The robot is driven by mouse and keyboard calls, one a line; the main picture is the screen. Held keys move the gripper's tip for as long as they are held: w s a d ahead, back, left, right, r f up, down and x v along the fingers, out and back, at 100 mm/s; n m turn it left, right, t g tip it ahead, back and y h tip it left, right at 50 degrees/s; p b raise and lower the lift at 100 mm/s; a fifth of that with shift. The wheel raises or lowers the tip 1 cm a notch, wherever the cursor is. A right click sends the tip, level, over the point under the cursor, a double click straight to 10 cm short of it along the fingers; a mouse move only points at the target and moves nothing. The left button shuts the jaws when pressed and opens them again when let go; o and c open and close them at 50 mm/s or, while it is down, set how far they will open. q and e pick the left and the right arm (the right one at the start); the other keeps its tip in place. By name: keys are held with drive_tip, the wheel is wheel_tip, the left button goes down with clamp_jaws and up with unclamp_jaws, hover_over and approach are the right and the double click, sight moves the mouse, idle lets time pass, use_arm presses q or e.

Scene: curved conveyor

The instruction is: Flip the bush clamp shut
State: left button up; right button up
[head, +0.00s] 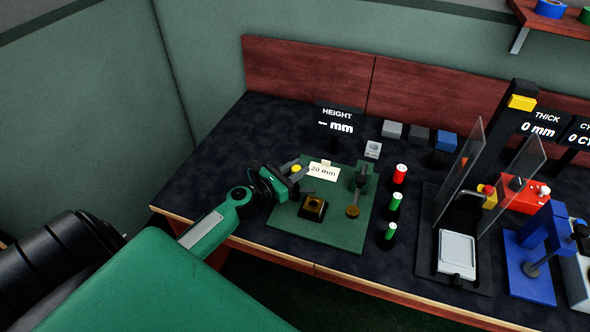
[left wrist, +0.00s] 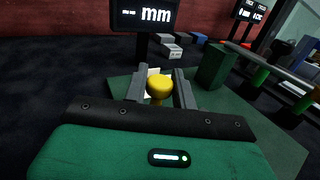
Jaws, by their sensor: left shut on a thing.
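My left gripper (head: 298,174) is at the back left of the green base plate (head: 335,239), its fingers around a yellow knob (head: 296,168). In the left wrist view the yellow knob (left wrist: 159,87) sits between the two grey fingers, which are shut on it. The knob appears to be the clamp's handle; its lever and hinge are hidden. A dark block with a brass-coloured bush (head: 313,207) sits on the plate, in front of the gripper and apart from it. My right gripper is not in view.
A white "20 mm" card (head: 324,171) stands just right of the gripper. A green post (head: 363,177) with a dark rod and brass disc (head: 353,211) stands on the plate's right. A height display (head: 337,121) is behind. Red and green cylinders (head: 400,173) are further right.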

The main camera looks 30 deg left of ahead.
use_arm(q)
drive_tip(key=shift+w+d+m+h, duration=0.1)
drive_tip(key=shift+m+h, duration=0.4)
drive_tip(key=shift+h, duration=0.3)
drive_tip(key=shift+w+d+m+g+h+b, duration=0.1)
drive_tip(key=shift+d+m+g+h+b, duration=0.15)
drive_tip(key=shift+m+g+h+b, duration=0.65)
drive_tip(key=shift+d+h, duration=0.15)
drive_tip(key=shift+h, duration=0.35)
drive_tip(key=shift+d+m+h, duration=0.1)
drive_tip(key=shift+m+h, duration=0.2)
drive_tip(key=o, duration=0.9)
drive_tip(key=shift+o, duration=0.2)
drive_tip(key=shift+s+a, duration=0.2)
drive_tip(key=shift+s, duration=0.15)
drive_tip(key=b+v, duration=0.2)
drive_tip(key=v, duration=0.9)
drive_tip(key=shift+s+a+r, duration=0.1)
drive_tip(key=shift+a, duration=0.05)
drive_tip(key=shift+v, duration=0.85)
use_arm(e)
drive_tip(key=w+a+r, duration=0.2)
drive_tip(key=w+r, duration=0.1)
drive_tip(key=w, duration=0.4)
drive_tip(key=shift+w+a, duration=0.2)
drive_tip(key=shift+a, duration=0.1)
